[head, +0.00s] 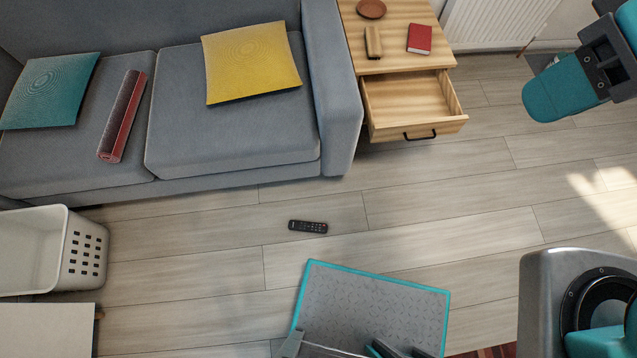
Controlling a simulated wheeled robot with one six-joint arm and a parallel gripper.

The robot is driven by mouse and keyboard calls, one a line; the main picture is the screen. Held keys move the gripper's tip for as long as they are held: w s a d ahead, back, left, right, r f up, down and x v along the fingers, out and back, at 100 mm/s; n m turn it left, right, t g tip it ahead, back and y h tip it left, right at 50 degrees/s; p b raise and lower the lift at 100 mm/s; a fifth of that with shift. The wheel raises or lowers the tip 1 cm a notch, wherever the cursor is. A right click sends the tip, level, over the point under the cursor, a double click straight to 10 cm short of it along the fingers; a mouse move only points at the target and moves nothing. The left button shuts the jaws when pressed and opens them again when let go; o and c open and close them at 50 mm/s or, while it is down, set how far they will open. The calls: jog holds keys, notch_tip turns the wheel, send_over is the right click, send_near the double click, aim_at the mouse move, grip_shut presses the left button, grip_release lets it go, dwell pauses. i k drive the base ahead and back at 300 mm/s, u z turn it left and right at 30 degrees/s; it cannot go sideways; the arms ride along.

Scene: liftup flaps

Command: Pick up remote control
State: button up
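The black remote control (308,226) lies flat on the pale wood floor, in front of the grey sofa. Nothing covers it, and its buttons face up. It lies roughly along the floorboards, a little left of the picture's middle. Parts of my arm show at the right edge, apart from the remote control. I cannot make out my gripper's fingers in this view.
The grey sofa (230,140) stands behind the remote, with cushions and a rolled red cloth (122,116) on it. A wooden side table (395,58) has its drawer (412,105) pulled open. A white basket (85,255) stands at left. Floor around the remote is clear.

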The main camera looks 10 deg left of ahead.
aim_at(316, 228)
jog(key=z, duration=1.15)
jog(key=k, duration=1.3)
jog(key=u, duration=1.4)
jog(key=k, duration=0.65)
jog(key=u, duration=0.85)
jog(key=i, duration=1.7)
jog(key=z, duration=0.5)
